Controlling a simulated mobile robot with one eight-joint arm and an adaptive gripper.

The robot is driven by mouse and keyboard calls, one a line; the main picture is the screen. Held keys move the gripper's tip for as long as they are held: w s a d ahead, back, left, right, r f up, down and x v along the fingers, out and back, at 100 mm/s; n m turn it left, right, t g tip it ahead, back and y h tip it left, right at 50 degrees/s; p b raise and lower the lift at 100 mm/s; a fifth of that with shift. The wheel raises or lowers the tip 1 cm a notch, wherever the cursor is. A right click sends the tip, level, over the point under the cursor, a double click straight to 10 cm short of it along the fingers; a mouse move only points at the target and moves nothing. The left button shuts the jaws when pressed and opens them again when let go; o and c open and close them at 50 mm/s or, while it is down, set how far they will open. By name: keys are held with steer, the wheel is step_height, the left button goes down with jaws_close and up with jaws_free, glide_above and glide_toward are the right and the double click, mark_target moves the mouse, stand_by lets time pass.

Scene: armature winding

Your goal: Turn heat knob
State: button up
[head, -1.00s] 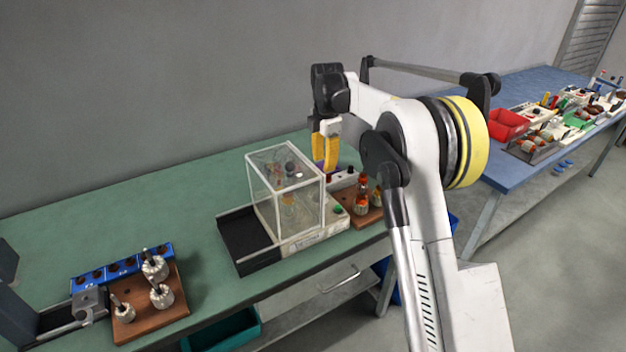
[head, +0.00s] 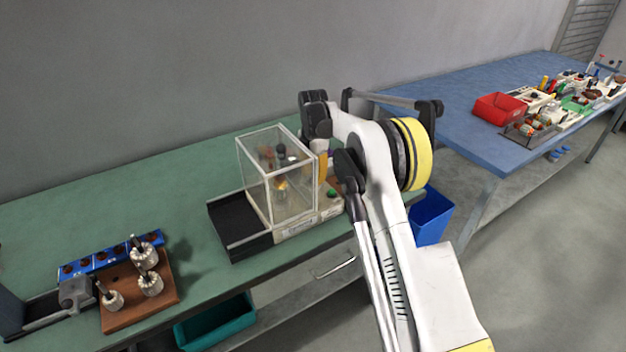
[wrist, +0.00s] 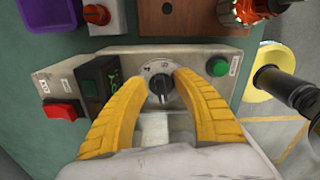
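In the head view my gripper (head: 323,167) is mostly hidden behind the arm, low at the right side of the clear box (head: 283,188). The knob is hidden there.
A red rocker switch (wrist: 62,111) and a green-lit display (wrist: 103,80) lie left of the knob. A green button (wrist: 217,67) lies right. A wooden block (wrist: 180,18) with an orange-wound part (wrist: 248,10) stands beyond the panel. A purple bin (wrist: 45,14) is at upper left.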

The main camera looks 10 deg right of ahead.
steer(key=shift+f, duration=0.1)
jaws_close()
stand_by(0.3)
steer(key=m+p, duration=0.1)
steer(key=m, duration=0.3)
steer(key=shift+s+p, duration=0.15)
steer(key=shift+p, duration=0.15)
steer(key=m+p, duration=0.1)
steer(key=m, duration=0.3)
steer(key=shift+s, duration=0.2)
steer(key=m, duration=0.4)
steer(key=m+p, duration=0.1)
steer(key=m, duration=0.1)
steer(key=shift+s+a+m, duration=0.1)
steer(key=shift+s+m, duration=0.15)
steer(key=shift+m, duration=0.15)
steer(key=m, duration=0.5)
steer(key=shift+s+a+p, duration=0.1)
steer(key=shift+a+p, duration=0.1)
steer(key=shift+p, duration=0.1)
steer(key=shift+m, duration=0.4)
